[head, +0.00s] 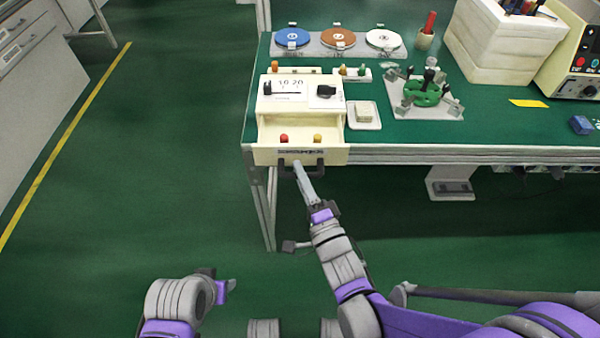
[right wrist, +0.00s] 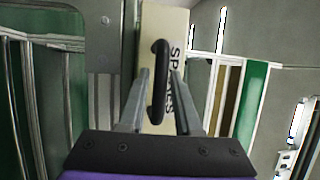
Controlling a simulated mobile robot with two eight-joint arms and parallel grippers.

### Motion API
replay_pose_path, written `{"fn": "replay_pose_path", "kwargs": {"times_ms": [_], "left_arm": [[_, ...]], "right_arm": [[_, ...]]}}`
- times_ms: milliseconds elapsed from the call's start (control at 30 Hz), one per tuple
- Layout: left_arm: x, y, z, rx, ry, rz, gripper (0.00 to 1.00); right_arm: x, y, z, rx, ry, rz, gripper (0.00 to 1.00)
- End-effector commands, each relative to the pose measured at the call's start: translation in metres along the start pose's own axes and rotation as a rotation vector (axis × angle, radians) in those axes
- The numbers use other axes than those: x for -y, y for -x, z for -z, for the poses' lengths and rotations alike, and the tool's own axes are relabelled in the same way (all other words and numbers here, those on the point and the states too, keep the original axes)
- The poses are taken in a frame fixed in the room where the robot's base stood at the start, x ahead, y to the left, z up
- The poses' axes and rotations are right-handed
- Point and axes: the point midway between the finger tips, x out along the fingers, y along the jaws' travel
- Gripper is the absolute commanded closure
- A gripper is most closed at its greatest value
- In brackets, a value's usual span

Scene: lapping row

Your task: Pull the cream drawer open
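The cream drawer (head: 262,156) stands pulled out from the front of the cream box on the green bench. A red and a yellow knob-like piece show inside it. Its dark handle (right wrist: 157,80) is on the front, beside the lettering "SPARES" in the right wrist view. My right gripper (head: 298,166) reaches up to the front from below; in the right wrist view its two fingers (right wrist: 160,78) lie on either side of the handle bar and appear closed on it. My left gripper (head: 231,286) is low in the head view, away from the bench, its fingers unclear.
The cream box (head: 300,103) has a dial and knob on top. A small tray (head: 364,115), a green fixture (head: 426,92), coloured discs (head: 338,38) and white bins (head: 505,40) stand on the bench. Floor left of the bench is clear up to grey cabinets (head: 30,65).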

Motion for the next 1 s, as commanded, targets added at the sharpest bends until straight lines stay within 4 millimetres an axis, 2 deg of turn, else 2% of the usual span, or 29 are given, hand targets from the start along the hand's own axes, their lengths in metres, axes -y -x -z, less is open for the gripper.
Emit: {"fn": "replay_pose_path", "kwargs": {"times_ms": [500,700,1000], "left_arm": [[0.000,-0.009,-0.002,0.002,0.000,0.000,0.50],[0.000,-0.010,-0.002,0.002,0.000,0.000,0.50],[0.000,-0.010,-0.002,0.002,0.000,0.000,0.50]], "right_arm": [[-0.001,0.090,0.001,-0.001,0.000,0.000,0.68],[0.000,0.104,0.000,0.000,0.001,0.000,0.68],[0.000,0.105,0.000,0.000,0.000,0.000,0.68]]}}
